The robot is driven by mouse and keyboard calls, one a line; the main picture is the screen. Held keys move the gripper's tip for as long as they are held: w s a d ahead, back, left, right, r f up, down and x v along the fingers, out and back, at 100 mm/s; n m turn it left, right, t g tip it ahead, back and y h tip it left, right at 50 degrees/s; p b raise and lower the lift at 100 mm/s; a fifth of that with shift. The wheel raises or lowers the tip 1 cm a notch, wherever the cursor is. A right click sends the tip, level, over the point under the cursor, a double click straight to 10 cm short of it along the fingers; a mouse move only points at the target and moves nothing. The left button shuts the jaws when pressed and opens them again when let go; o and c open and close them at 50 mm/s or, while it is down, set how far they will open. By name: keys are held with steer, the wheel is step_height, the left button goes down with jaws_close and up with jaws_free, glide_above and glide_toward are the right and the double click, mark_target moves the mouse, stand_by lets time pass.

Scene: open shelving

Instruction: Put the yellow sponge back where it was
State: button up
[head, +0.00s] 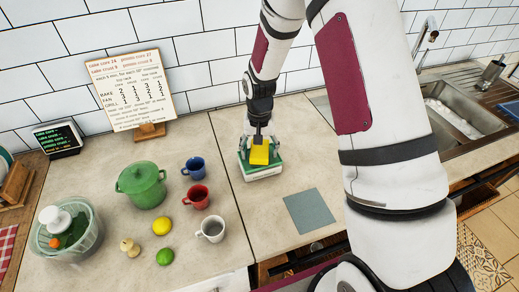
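The yellow sponge (260,156) is a small yellow block directly below my gripper (260,149), near the back of the counter. It appears on top of or just above a low green and white block-like object (263,173). My gripper points down at the sponge, with its fingers close to the sponge's sides. The view is too small to tell whether the fingers touch or grip it, or whether the sponge rests on the green and white object.
A flat grey-blue square (309,211) lies bare to the right. Left are a green pot (142,185), blue mug (194,168), red mug (197,197), white mug (211,229), lemon (162,226), lime (165,257) and clear bowl (85,249). A sink (462,110) is at right.

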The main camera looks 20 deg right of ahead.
mark_target(260, 149)
step_height(260, 149, up, 13)
steer(key=b, duration=0.2)
steer(key=s+r+n+t, duration=0.2)
steer(key=s+r+t, duration=0.1)
steer(key=s+r, duration=0.8)
steer(key=s+r+n+t, duration=0.2)
steer(key=s+r, duration=0.5)
steer(key=s, duration=0.5)
steer(key=shift+s+r+n+t, duration=0.3)
steer(key=shift+s+r, duration=0.1)
